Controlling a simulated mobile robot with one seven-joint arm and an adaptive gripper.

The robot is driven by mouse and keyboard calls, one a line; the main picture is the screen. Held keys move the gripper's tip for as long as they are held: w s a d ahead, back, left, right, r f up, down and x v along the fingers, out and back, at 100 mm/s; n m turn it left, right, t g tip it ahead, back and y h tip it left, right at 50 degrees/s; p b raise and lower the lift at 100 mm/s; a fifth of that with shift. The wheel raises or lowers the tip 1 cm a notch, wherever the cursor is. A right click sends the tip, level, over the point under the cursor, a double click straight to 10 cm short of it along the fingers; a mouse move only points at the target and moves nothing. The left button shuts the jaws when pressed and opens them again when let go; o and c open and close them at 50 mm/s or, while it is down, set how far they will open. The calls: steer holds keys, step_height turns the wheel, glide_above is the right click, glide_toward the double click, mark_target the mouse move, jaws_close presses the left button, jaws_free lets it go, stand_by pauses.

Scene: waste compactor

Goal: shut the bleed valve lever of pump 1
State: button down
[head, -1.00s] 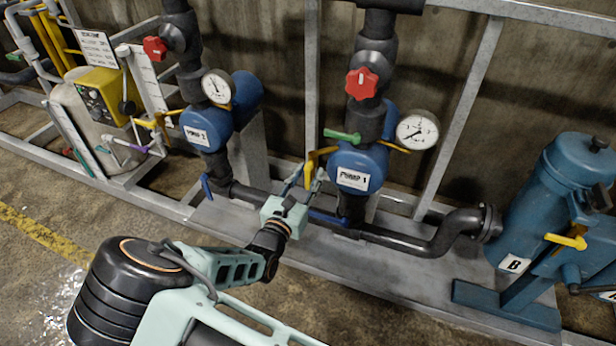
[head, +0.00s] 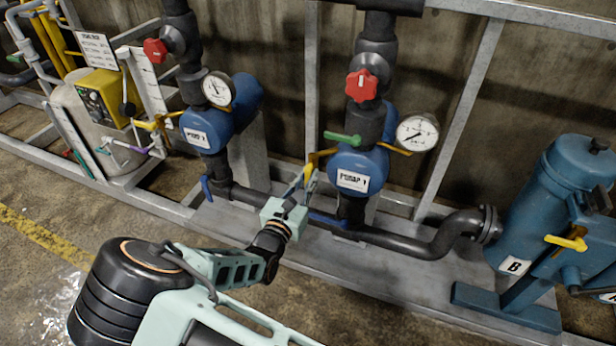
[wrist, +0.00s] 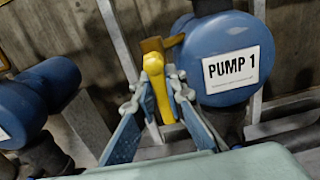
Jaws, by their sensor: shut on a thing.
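Pump 1 (head: 372,163) is a blue pump body with a white "PUMP 1" label; it also fills the upper right of the wrist view (wrist: 205,52). A yellow lever (head: 320,155) sticks out from its left side on a brass-coloured fitting (wrist: 160,43). In the wrist view the yellow lever (wrist: 153,82) hangs down between my fingers. My gripper (head: 308,180) is shut on this lever, with one finger on each side in the wrist view (wrist: 155,97). The lever's lower end is partly hidden by my fingers in the head view.
A green handle (head: 342,137), a red knob (head: 361,86) and a gauge (head: 417,132) sit around pump 1. A blue lever (head: 328,218) is on the pipe below. Pump 2 (head: 206,128) stands to the left. A grey frame post (head: 312,80) rises behind my gripper.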

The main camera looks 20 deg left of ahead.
steer(key=shift+m, duration=0.3)
steer(key=shift+a+r+m+b, duration=0.4)
steer(key=shift+m+b, duration=0.2)
steer(key=shift+m, duration=2.3)
steer(key=shift+a+r+m+b, duration=0.4)
steer(key=shift+m+b, duration=0.25)
steer(key=shift+m, duration=2.25)
steer(key=shift+a+r+m+b, duration=0.4)
steer(key=shift+m+b, duration=0.2)
steer(key=shift+m, duration=2.3)
steer(key=c, duration=1.9)
jaws_free()
steer(key=shift+w, duration=0.1)
steer(key=shift+c, duration=0.2)
